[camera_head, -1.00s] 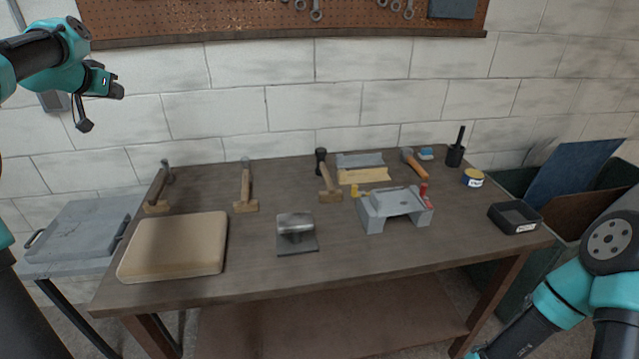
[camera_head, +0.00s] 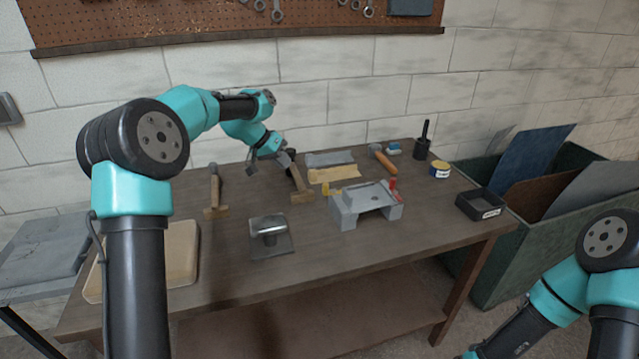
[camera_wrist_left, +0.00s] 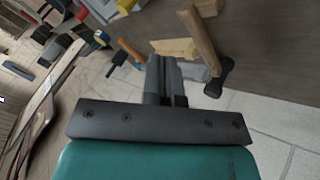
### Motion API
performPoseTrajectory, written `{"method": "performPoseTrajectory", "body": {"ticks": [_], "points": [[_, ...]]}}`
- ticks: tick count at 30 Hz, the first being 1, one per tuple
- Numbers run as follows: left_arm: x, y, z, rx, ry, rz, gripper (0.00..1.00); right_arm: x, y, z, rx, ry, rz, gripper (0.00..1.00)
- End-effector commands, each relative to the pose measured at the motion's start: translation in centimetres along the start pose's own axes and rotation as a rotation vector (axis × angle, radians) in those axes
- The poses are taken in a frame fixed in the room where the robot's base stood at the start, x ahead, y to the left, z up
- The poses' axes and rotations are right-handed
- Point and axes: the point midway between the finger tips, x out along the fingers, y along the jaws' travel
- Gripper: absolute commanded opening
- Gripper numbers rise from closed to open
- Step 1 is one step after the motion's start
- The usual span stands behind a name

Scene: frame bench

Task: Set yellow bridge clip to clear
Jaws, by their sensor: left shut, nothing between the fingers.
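The grey bridge fixture (camera_head: 362,208) stands on the right half of the bench. A small yellow clip (camera_head: 326,188) is at its left rear corner and a red clip (camera_head: 393,188) is at its right end. My left gripper (camera_head: 281,156) is over the back of the bench, left of and behind the bridge, close to the head of a hammer (camera_head: 301,183). Its fingers are shut and empty in the left wrist view (camera_wrist_left: 166,72).
A wooden block (camera_head: 334,174) and a grey plate (camera_head: 329,158) lie behind the bridge. A metal block on a plate (camera_head: 270,240) stands front left of the bridge.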

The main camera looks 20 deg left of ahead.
Motion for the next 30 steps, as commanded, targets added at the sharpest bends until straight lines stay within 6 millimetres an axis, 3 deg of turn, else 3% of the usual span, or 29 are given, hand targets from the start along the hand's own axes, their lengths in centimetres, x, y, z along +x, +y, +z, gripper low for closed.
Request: {"method": "performPoseTrajectory", "body": {"ticks": [14, 20, 30], "points": [[0.8, 0.0, 0.0, 0.001, 0.000, 0.000, 0.00, 0.0, 0.0, 0.0, 0.000, 0.000, 0.000, 0.46], [3.2, 0.0, 0.0, 0.001, -0.001, 0.000, 0.00, 0.0, 0.0, 0.0, 0.000, 0.000, 0.000, 0.46], [8.9, 0.0, 0.0, 0.001, -0.001, 0.000, 0.00, 0.0, 0.0, 0.0, 0.000, 0.000, 0.000, 0.46]]}}
